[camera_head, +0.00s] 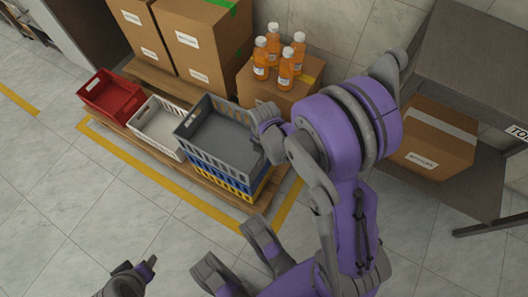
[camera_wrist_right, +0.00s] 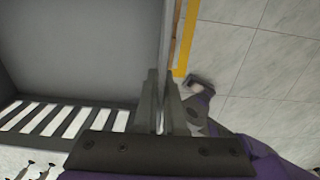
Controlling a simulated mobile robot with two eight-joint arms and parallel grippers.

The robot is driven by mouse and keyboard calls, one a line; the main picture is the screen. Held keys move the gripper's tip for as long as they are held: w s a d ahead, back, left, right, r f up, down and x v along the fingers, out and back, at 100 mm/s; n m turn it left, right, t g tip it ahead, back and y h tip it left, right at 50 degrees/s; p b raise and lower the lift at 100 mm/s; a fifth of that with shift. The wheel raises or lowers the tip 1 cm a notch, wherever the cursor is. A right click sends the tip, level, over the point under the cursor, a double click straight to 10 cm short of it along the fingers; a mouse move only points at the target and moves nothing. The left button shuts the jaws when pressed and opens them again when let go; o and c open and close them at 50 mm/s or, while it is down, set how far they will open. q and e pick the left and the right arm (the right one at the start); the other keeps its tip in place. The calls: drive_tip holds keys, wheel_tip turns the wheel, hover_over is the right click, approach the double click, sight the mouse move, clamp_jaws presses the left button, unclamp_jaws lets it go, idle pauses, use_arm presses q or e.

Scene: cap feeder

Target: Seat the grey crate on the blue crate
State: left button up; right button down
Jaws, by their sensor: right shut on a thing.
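The grey crate (camera_head: 215,158) is above the blue crate (camera_head: 237,184) at the right end of the crate row. I cannot tell whether it rests fully on it or a small gap remains. Only a thin strip of the blue crate shows, above a yellow crate (camera_head: 246,194). My right gripper (camera_head: 262,125) is shut on the grey crate's right-hand rim. In the right wrist view the fingers (camera_wrist_right: 163,100) close on the wall of the grey crate (camera_wrist_right: 80,45), which is empty. My left gripper (camera_head: 143,272) is low at the bottom left, away from the crates; its jaw opening is unclear.
A white crate (camera_head: 158,128) and a red crate (camera_head: 111,97) stand left on the pallet (camera_head: 258,203). Cartons stand behind, one with orange bottles (camera_head: 286,68) on top. A grey table (camera_head: 468,85) is at the right. The floor in front is clear.

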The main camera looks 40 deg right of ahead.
drive_tip(key=shift+f+b, duration=0.3)
drive_tip(key=shift+f, duration=0.2)
idle(0.4)
drive_tip(key=c, duration=0.9)
unclamp_jaws()
wheel_tip(320, 180, up, 11)
drive_tip(key=p, duration=0.4)
